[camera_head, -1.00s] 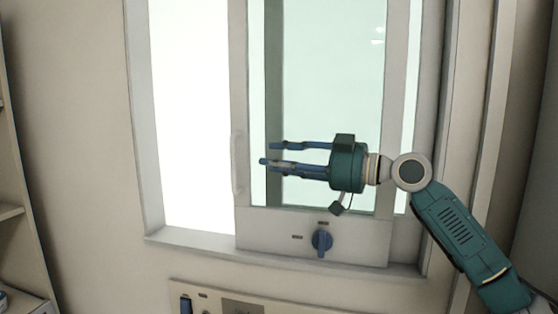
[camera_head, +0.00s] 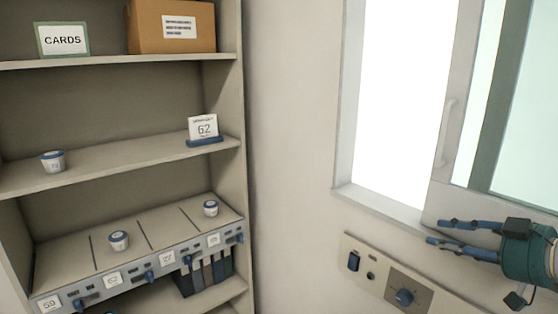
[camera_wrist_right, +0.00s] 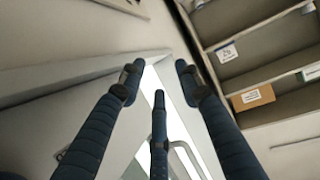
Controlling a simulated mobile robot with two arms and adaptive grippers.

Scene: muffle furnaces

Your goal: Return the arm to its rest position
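My right gripper (camera_head: 438,231) is at the lower right edge of the head view, with its blue fingers pointing left. In that view it appears below the handle (camera_head: 447,132) of the sliding window and over the sill's right part. In the right wrist view the three fingers (camera_wrist_right: 158,76) are spread apart with nothing between them, so it is open and empty. Most of the right arm is outside the head view. My left gripper and arm do not show.
A shelf unit (camera_head: 242,100) stands on the left, with small white cups (camera_head: 52,161) (camera_head: 118,239) (camera_head: 210,208), a cardboard box (camera_head: 172,27) and label cards.

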